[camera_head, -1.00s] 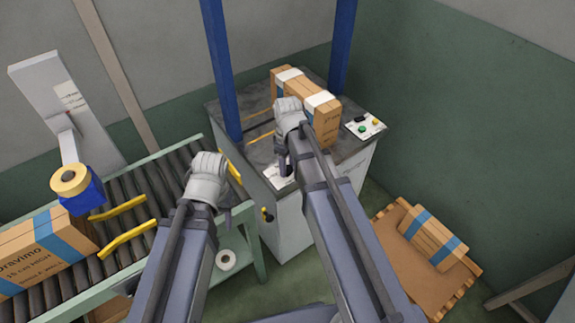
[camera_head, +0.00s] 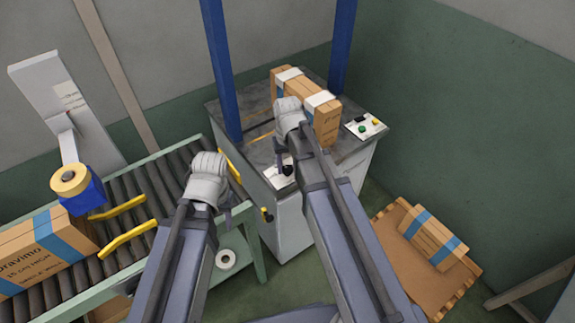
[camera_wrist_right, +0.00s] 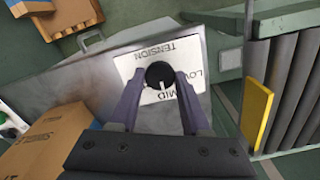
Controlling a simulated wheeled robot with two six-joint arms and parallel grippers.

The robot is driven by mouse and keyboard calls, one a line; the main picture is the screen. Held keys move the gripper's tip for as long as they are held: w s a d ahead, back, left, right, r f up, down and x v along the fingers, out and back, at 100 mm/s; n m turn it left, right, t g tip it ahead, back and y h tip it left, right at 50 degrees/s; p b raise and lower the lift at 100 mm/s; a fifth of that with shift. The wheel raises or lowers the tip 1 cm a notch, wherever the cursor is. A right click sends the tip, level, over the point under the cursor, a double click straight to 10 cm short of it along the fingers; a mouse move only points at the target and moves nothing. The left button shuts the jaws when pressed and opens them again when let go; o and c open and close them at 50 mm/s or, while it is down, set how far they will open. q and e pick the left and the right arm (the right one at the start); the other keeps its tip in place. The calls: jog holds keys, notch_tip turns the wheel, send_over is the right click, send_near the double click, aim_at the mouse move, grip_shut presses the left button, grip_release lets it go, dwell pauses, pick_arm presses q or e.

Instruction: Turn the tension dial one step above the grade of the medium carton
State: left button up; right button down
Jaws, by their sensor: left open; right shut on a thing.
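The tension dial (camera_wrist_right: 160,75) is a black round knob with a white mark, on a white plate (camera_wrist_right: 138,58) reading TENSION, LOW and MID in the right wrist view. The mark lies on the knob's lower side in that view; other lettering is hidden. My right gripper (camera_wrist_right: 161,82) is shut on the dial, one finger on each side. In the head view my right gripper (camera_head: 286,166) is at the machine's front edge. My left gripper (camera_head: 229,208) is open and empty beside the conveyor. Cartons are on the machine (camera_head: 326,122), conveyor (camera_head: 40,252) and pallet (camera_head: 430,238); I cannot tell which is medium.
The strapping machine (camera_head: 345,150) has blue posts and a button panel (camera_head: 364,127) at its right. The roller conveyor (camera_head: 165,185) with yellow guides (camera_head: 128,241) runs at the left. Floor shows between machine and pallet (camera_head: 392,218).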

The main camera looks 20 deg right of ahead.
aim_at(287, 169)
dwell(0.3)
jog(key=shift+c, duration=1.8)
grip_release()
notch_tip(287, 169, up, 8)
jog(key=p, duration=0.8)
jog(key=shift+f, duration=0.1)
